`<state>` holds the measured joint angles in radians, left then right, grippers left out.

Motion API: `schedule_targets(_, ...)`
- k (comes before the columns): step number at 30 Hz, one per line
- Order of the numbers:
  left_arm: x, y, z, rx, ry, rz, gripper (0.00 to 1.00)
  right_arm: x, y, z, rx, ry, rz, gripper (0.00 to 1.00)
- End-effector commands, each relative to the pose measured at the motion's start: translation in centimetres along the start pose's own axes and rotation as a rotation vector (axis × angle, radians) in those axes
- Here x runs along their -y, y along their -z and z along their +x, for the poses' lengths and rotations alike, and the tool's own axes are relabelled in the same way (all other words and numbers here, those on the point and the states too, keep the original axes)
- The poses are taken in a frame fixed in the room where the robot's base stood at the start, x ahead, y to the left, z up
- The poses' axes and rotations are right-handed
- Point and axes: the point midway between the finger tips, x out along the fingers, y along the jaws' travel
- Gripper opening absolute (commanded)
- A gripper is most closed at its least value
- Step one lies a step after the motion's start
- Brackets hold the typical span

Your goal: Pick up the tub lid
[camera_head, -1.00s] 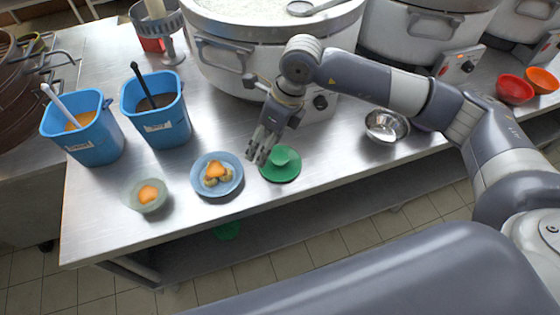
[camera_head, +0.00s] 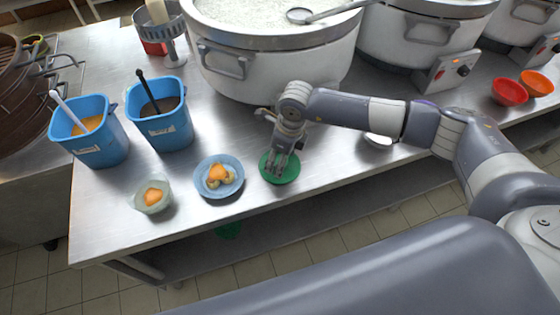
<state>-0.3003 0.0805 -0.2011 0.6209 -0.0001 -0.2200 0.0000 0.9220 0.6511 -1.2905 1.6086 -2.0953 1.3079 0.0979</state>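The tub lid appears to be the green round disc (camera_head: 290,173) lying flat near the front edge of the steel table. Its raised green middle is now mostly hidden behind my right gripper. My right gripper (camera_head: 277,170) comes in from the right and points down over the middle of the disc. Its fingertips are at or just above the disc. I cannot tell whether the fingers are closed on the raised part. My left gripper is not in view.
A blue plate with food (camera_head: 220,189) lies just left of the disc, then a small bowl (camera_head: 152,197). Two blue tubs (camera_head: 95,140) (camera_head: 163,122) with ladles stand behind them. A large stockpot (camera_head: 270,60) is behind my arm. A metal bowl (camera_head: 379,140) sits to the right.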

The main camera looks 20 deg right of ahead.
Motion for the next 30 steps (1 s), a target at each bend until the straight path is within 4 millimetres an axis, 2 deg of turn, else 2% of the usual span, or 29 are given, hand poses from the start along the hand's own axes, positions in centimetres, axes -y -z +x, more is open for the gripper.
schedule_targets(8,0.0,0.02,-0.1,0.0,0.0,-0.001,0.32,-0.01,0.0,0.66,0.0,0.001,-0.002,0.6)
schedule_targets(9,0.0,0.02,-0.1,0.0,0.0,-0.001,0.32,0.0,0.0,0.65,0.0,0.001,-0.002,0.58)
schedule_targets(12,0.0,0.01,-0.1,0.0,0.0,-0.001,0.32,0.0,0.01,0.64,0.0,0.001,-0.001,0.36)
schedule_targets(14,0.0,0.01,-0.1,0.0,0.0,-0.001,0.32,0.0,0.01,0.63,0.0,0.001,-0.001,0.25)
schedule_targets(25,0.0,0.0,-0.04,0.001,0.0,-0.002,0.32,0.01,0.01,0.58,0.0,0.001,-0.001,0.25)
schedule_targets(30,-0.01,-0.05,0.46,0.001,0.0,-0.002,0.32,0.05,-0.15,-0.18,0.002,0.001,0.0,0.25)
